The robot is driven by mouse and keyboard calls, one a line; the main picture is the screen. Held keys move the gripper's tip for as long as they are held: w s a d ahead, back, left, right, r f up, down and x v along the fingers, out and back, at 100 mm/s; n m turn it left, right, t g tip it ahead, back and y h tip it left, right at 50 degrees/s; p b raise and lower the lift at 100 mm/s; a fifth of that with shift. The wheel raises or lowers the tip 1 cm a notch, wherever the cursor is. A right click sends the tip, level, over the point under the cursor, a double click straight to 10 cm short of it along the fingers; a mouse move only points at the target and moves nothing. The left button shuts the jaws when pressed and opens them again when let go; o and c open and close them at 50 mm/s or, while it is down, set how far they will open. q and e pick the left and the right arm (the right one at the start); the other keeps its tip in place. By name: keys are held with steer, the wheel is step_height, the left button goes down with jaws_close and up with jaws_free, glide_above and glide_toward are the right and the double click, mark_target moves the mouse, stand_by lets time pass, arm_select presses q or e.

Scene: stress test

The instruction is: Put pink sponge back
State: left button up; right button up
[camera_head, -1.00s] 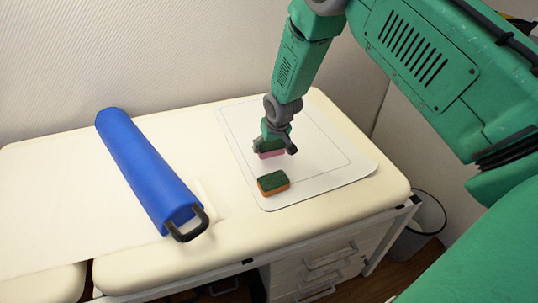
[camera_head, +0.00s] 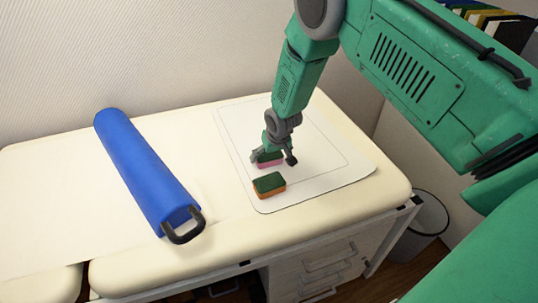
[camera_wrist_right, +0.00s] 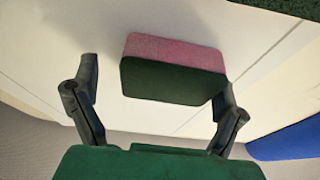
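The pink sponge (camera_head: 270,165), with a dark green pad, lies on the white mat. In the right wrist view the sponge (camera_wrist_right: 175,68) sits between my right gripper's fingers. My right gripper (camera_head: 272,159) is open around it: a clear gap shows at the left finger, while the right finger is close to or touching the sponge's end. In the head view the gripper partly covers the sponge. My left gripper is in neither view.
An orange sponge (camera_head: 269,186) with a green top lies just in front on the white mat (camera_head: 320,184). A blue roll (camera_head: 146,170) with a black handle lies left on the cream padded table (camera_head: 215,245). The mat's right part is clear.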

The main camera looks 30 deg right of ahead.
mark_target(270, 158)
steer(key=shift+d, duration=0.1)
steer(key=v, duration=0.2)
steer(key=a+v, duration=0.1)
steer(key=v, duration=0.1)
steer(key=p+v, duration=0.1)
steer(key=v, duration=0.1)
steer(key=shift+w+a, duration=0.15)
steer(key=shift+w, duration=0.1)
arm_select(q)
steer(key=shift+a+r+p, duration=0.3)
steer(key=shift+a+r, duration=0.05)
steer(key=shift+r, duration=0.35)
arm_select(e)
steer(key=v, duration=0.6)
steer(key=shift+s+r, duration=0.2)
steer(key=shift+r, duration=0.1)
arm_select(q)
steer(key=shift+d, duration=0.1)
arm_select(e)
steer(key=shift+d, duration=0.2)
